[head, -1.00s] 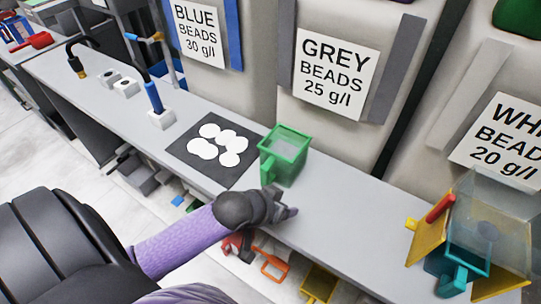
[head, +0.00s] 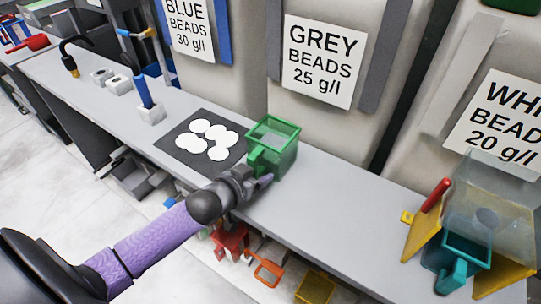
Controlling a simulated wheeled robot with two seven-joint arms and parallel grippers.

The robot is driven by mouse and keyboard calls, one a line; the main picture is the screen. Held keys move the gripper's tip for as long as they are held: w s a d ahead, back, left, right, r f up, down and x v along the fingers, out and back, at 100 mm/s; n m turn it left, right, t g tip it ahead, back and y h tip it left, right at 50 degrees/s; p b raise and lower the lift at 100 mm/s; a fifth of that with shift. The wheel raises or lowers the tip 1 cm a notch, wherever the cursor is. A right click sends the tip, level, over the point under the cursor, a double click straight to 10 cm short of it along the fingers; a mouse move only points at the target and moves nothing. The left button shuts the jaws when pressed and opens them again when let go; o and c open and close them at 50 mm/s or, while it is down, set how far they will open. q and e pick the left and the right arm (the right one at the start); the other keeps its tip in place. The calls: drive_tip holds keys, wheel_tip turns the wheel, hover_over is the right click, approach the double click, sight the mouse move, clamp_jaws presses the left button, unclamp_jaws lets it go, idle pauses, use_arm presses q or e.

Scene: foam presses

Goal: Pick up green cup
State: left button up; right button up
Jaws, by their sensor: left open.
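The green cup (head: 282,156) is a clear green, square, open-topped container with a handle on its near left side. It stands upright on the grey bench (head: 335,205), beside the dark mat. My left gripper (head: 262,182) is open at the cup's near left side, close by the handle. I cannot tell whether its fingers touch the cup or surround the handle. My right gripper is not in view.
A dark mat (head: 179,140) with several white discs lies left of the cup. A teal cup (head: 462,255) and a clear container stand at the right. Orange (head: 268,272) and yellow (head: 316,287) cups are below the bench edge. The bench right of the cup is clear.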

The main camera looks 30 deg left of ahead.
sight(254, 155)
use_arm(q)
clamp_jaws()
drive_tip(key=shift+r, duration=0.1)
wheel_tip(254, 155, up, 9)
drive_tip(key=p, duration=0.4)
drive_tip(key=shift+r, duration=0.5)
